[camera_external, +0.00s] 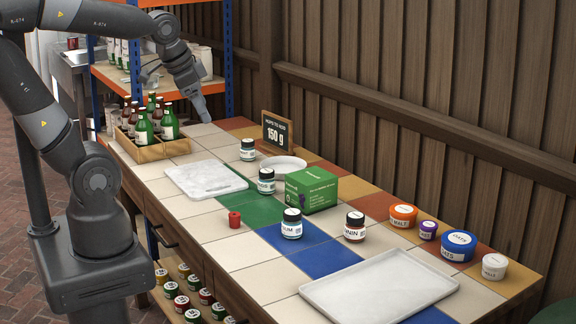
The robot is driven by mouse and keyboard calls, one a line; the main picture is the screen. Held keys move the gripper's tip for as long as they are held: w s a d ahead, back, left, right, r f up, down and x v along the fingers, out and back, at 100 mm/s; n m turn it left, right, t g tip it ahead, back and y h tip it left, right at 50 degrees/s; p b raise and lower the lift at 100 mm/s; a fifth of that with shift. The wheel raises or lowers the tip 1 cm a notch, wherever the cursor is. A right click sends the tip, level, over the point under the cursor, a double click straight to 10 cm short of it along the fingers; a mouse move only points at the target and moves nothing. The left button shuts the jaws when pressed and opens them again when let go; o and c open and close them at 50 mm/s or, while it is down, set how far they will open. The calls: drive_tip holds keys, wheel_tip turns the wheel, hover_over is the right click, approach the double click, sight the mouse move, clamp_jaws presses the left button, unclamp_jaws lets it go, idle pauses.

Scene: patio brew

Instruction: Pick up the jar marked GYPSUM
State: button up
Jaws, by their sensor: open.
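A small clear jar with a dark lid (291,224) stands upright on a blue tile near the middle of the table. The visible end of its label seems to read "SUM", which fits GYPSUM. Two similar jars stand farther back, one beside the green box (266,182) and one by the sign (248,150); their labels are too small to read surely. A brown jar (355,228) with a label ending in "NNIN" stands to the right. My gripper (204,116) is open and empty, pointing down above the table's far left part, well away from the "SUM" jar.
A green box (311,190) stands just behind the jar. A white tray (379,290) lies in front right, a white board (205,178) to the left. A red object (234,220) is nearby. A bottle crate (152,152) and the sign (276,133) stand farther back. Several tubs line the right.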

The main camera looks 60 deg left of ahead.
drive_tip(key=w+d+f+m+g, duration=0.1)
drive_tip(key=w+d+f+m, duration=0.1)
drive_tip(key=w+f+m, duration=0.35)
drive_tip(key=m+g, duration=0.3)
drive_tip(key=m, duration=1.8)
approach(292, 212)
drive_tip(key=shift+s+f, duration=0.15)
drive_tip(key=shift+f, duration=0.4)
drive_tip(key=shift+d+f+m, duration=0.15)
drive_tip(key=shift+f+m, duration=0.5)
drive_tip(key=shift+f, duration=0.05)
drive_tip(key=f, duration=0.3)
drive_tip(key=w+f, duration=0.1)
drive_tip(key=f, duration=0.6)
drive_tip(key=shift+w+a+f, duration=0.1)
drive_tip(key=shift+w+a, duration=0.2)
drive_tip(key=shift+c, duration=0.5)
drive_tip(key=c, duration=1)
drive_tip(key=shift+c, duration=0.2)
